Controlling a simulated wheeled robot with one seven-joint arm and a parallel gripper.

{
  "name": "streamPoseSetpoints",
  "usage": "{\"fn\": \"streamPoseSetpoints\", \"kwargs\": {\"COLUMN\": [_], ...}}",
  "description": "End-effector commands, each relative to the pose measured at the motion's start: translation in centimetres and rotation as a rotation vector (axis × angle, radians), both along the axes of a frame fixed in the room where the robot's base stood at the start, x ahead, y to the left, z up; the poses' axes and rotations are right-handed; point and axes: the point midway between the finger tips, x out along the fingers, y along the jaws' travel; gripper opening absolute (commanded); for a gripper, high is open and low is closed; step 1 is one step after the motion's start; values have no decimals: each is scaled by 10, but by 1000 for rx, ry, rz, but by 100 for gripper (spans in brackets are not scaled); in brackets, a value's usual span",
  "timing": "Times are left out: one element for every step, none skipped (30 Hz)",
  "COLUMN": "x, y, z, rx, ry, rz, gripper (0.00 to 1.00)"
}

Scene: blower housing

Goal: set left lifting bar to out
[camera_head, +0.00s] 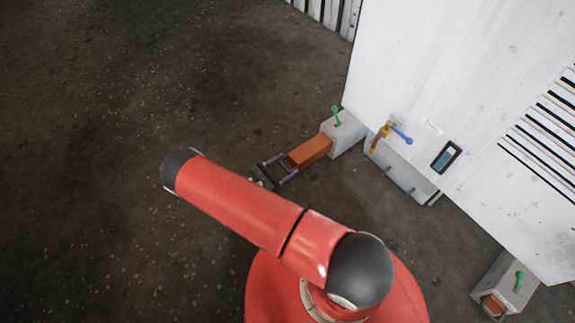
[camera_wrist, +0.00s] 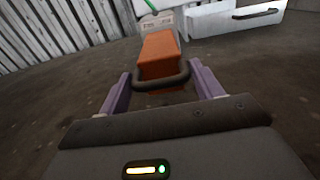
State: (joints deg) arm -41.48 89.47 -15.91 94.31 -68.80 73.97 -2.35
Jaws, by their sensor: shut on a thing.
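The left lifting bar (camera_head: 310,151) is an orange bar that sticks out of a grey block at the left corner of the white housing. Its end faces me in the wrist view (camera_wrist: 160,52), with a dark loop handle (camera_wrist: 163,84) across it. My gripper (camera_head: 281,168) is at the bar's outer end. Its two purple fingers stand at either side of the handle in the wrist view (camera_wrist: 166,86), shut on it. A green-knobbed pin (camera_head: 336,114) stands on top of the grey block (camera_head: 345,135).
The white housing (camera_head: 430,70) fills the upper right, with a blue-handled valve (camera_head: 400,135) and a small display (camera_head: 446,157). A second grey block with an orange bar end (camera_head: 493,305) is at lower right. The floor at left is clear.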

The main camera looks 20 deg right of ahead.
Motion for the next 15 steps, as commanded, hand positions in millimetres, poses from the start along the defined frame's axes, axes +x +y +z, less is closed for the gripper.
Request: {"fn": "streamPoseSetpoints", "kwargs": {"x": [-2, -3, -3, -3, -3, -3, -3, -3, -2, -2, -2, -2, -2, -2, -2], "y": [4, 4, 4, 4, 5, 5, 5, 5, 5, 4, 4, 4, 4, 3, 3], "z": [-1, -1, -1, -1, -1, -1, -1, -1, -1, -1, -1, -1, -1, -1, -1], "rx": [2, 2, 3, 3, 3, 3, 3, 3, 4, 4, 4, 4, 3, 3, 3], "ry": [2, 2, 2, 2, 2, 2, 2, 2, 1, 1, 1, 1, 1, 1, 1], "rz": [0, 0, 0, 0, 0, 0, 1, 1, 1, 1, 1, 1, 1, 1, 1], "gripper": [24, 24, 24, 24, 24, 67, 71, 74, 80, 81, 81, 81, 81, 81, 81]}}
